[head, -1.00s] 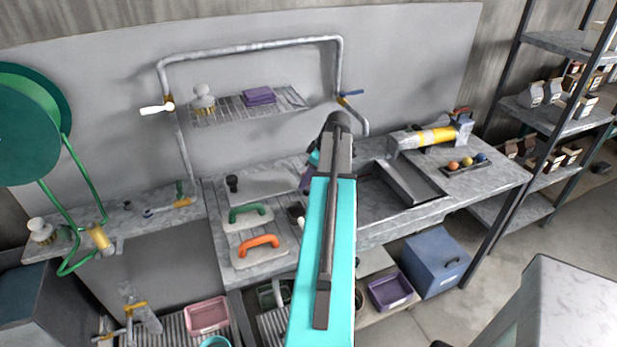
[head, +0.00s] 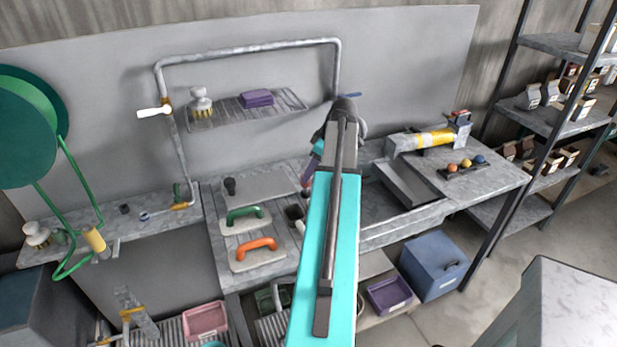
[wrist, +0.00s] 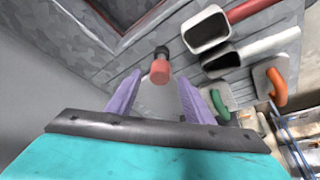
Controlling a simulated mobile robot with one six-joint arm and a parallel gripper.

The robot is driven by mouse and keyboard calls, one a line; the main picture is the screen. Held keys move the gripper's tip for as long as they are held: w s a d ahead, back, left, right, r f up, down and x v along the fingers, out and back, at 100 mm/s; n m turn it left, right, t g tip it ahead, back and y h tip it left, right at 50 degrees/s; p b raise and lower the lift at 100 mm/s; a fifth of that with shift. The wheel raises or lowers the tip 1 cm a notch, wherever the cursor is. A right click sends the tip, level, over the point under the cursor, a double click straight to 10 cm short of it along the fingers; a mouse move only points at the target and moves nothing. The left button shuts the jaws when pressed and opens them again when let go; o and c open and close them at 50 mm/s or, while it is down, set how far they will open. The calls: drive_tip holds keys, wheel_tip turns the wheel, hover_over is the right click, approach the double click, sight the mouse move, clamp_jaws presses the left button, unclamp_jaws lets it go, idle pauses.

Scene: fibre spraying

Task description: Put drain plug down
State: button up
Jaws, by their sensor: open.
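A small piece with a red body and a black end (wrist: 160,68), which looks like the drain plug, shows in the wrist view on the grey bench surface. It lies just past the fingertips, in line with the gap between them. My gripper (wrist: 162,86) is open, its purple fingers apart with nothing held between them. In the head view a purple finger of my gripper (head: 312,168) shows beside the arm's end, over the middle of the bench.
A green-handled float (head: 245,218) and an orange-handled float (head: 257,250) lie left of my arm. Two open-ended holders (wrist: 205,30) are close to the fingers in the wrist view. A sink basin (head: 385,205) is right of the arm. A wire shelf (head: 225,112) hangs behind.

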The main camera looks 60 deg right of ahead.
drive_tip(key=b+v, duration=0.1)
drive_tip(key=v, duration=0.6)
idle(0.8)
